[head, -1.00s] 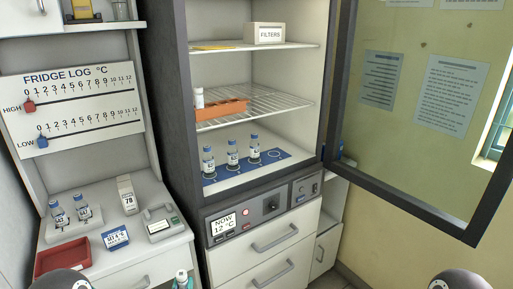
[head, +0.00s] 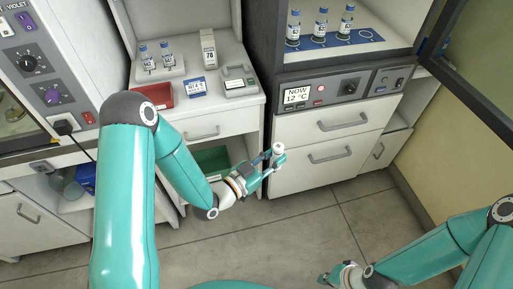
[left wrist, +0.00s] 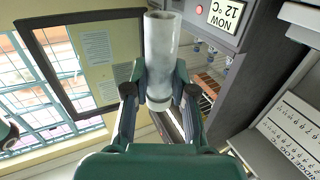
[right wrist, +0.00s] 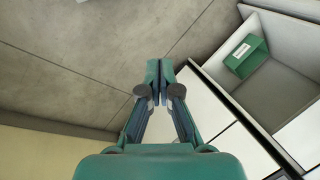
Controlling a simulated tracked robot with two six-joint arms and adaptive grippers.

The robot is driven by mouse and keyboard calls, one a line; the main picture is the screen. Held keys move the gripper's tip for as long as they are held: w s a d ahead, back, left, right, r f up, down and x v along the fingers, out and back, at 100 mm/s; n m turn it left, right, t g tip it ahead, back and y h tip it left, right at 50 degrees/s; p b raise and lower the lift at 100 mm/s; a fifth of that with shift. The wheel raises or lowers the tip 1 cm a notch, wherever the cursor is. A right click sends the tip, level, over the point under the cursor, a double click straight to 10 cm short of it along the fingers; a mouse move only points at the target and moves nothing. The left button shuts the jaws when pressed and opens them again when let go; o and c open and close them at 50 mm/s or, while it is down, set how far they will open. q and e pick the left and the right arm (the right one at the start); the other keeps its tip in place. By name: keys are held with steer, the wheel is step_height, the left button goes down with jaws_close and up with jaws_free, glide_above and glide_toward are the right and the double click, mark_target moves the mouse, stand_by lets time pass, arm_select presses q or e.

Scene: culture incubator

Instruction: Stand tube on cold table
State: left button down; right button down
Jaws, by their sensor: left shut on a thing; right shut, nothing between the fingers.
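My left gripper (head: 270,160) is shut on a pale tube (head: 278,150), held in the air in front of the bench and the incubator drawers. In the left wrist view the tube (left wrist: 161,60) is a whitish translucent cylinder between the fingers. My right gripper (head: 335,277) is low over the floor at the bottom of the head view, shut and empty; its closed fingers also show in the right wrist view (right wrist: 160,75). No surface is labelled as the cold table.
Capped vials stand on a blue mat (head: 334,40) in the open incubator. The bench holds two vials on a white block (head: 160,74), a red tray (head: 158,96), a blue card (head: 197,87), a white box (head: 208,48) and a grey device (head: 240,80).

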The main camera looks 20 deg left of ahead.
steer(key=c, duration=1.4)
jaws_free()
steer(key=shift+c, duration=0.2)
steer(key=shift+o, duration=1.2)
steer(key=o, duration=0.3)
steer(key=shift+w, duration=0.3)
steer(key=shift+o, duration=0.7)
steer(key=shift+w+a+r+t, duration=0.15)
steer(key=shift+w+t, duration=0.15)
steer(key=w+a+r+n+t+y, duration=0.3)
steer(key=w+r+n+t, duration=0.15)
steer(key=w+r, duration=0.35)
steer(key=w+a+r+n+t+y, duration=0.1)
steer(key=w+r+n+y, duration=0.2)
steer(key=r, duration=0.7)
steer(key=w+a+r+n+t+y, duration=0.15)
steer(key=r+n, duration=0.35)
steer(key=r, duration=0.6)
arm_select(q)
steer(key=s+d+m+g+h, duration=0.1)
steer(key=d+m+g+h, duration=0.5)
steer(key=d, duration=0.3)
steer(key=shift+s+d+g+h, duration=0.15)
steer(key=shift+s+g+h, duration=0.25)
steer(key=shift+g, duration=0.2)
arm_select(e)
steer(key=x, duration=1.1)
steer(key=shift+w+d+f+h, duration=0.2)
steer(key=shift+w+f+h, duration=0.15)
steer(key=shift+w+f, duration=0.05)
